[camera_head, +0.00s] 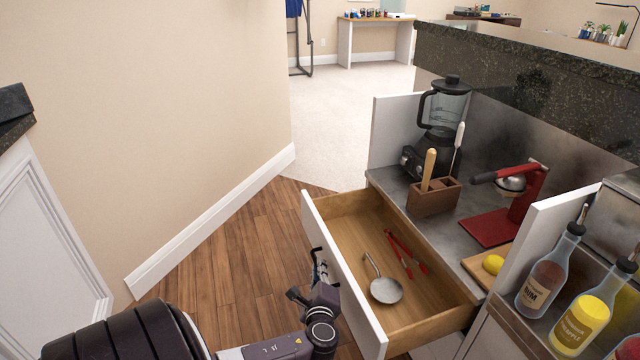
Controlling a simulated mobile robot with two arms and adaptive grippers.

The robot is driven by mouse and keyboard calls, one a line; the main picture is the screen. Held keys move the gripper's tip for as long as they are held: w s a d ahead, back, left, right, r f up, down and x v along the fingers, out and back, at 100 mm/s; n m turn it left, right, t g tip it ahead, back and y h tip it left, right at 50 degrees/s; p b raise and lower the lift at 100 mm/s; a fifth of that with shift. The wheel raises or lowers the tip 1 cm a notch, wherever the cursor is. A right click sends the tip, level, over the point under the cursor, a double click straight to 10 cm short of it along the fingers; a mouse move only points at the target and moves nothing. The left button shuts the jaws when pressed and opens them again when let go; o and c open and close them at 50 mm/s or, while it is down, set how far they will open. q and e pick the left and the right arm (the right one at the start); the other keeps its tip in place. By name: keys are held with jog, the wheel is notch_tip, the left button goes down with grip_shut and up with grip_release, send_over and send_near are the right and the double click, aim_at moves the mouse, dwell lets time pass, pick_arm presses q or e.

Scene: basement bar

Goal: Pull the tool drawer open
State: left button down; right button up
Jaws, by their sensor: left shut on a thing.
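The tool drawer (343,275) is pulled out from the cabinet under the metal counter, and its white front faces left. Inside it a small metal strainer (385,287) with a handle and red tongs (407,254) lie on the wooden bottom. My left gripper (318,268) is at the outer side of the drawer front, near its middle, and is shut on the drawer handle. The handle is mostly hidden behind the gripper. My right gripper is not in view.
On the counter stand a blender (440,125), a wooden utensil holder (434,198) and a red press (507,205). Bottles (545,275) stand at the lower right. Wooden floor (240,250) is clear left of the drawer, up to a beige wall.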

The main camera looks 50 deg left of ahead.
pick_arm(q)
jog(key=shift+d+f, duration=0.3)
jog(key=shift+d, duration=0.3)
jog(key=c, duration=2.3)
grip_release()
jog(key=shift+r, duration=0.25)
jog(key=v, duration=1.2)
jog(key=shift+r, duration=0.1)
jog(key=shift+s, duration=0.1)
